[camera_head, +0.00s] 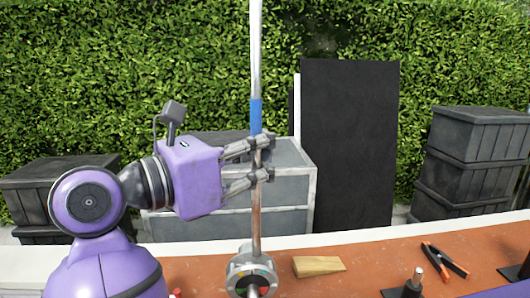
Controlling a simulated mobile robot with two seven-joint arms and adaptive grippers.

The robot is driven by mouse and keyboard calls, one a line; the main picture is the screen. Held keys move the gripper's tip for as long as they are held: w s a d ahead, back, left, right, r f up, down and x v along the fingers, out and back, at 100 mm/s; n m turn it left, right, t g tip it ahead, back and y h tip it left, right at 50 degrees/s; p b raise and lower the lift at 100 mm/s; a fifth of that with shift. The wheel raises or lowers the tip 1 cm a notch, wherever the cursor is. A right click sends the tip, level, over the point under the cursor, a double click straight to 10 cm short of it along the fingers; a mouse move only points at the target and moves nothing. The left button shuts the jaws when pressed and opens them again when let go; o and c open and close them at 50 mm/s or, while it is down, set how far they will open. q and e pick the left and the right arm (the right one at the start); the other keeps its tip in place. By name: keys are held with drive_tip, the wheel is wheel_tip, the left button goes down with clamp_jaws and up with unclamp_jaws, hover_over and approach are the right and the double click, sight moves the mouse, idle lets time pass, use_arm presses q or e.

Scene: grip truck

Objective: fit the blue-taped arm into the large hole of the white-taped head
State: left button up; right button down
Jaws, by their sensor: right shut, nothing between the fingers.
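The blue-taped arm (256,80) is a long thin metal rod, upright in the middle of the view, with a blue band above the fingers. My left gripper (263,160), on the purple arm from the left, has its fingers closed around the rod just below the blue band. A round grey head (250,272) with red and green marks sits at the rod's lower end. I cannot tell whether the rod is in one of its holes or only in front of it, and no white tape is clear. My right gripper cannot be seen.
A wooden wedge (318,266) and orange-handled pliers (443,262) lie on the brown table (370,260). A black stand with a metal peg (415,278) is at the front right. Grey crates (470,150), a black panel (350,140) and a hedge stand behind.

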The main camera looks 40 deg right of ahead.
use_arm(q)
drive_tip(key=shift+s+f, duration=0.2)
drive_tip(key=shift+f, duration=0.05)
drive_tip(key=shift+s+f, duration=0.15)
drive_tip(key=shift+f, duration=0.05)
use_arm(e)
drive_tip(key=shift+f, duration=0.4)
drive_tip(key=shift+d+f+t+b, duration=0.15)
drive_tip(key=shift+f+t+b, duration=0.15)
drive_tip(key=shift+f+b, duration=0.2)
use_arm(q)
drive_tip(key=shift+s+d+f+b, duration=0.1)
drive_tip(key=shift+f+b, duration=0.35)
drive_tip(key=shift+f, duration=0.35)
use_arm(e)
drive_tip(key=shift+d+f+n+t, duration=0.15)
drive_tip(key=shift+f+n+t, duration=0.2)
drive_tip(key=shift+f, duration=0.45)
use_arm(q)
drive_tip(key=shift+s+f, duration=0.15)
drive_tip(key=shift+s, duration=0.1)
use_arm(e)
drive_tip(key=shift+f, duration=0.25)
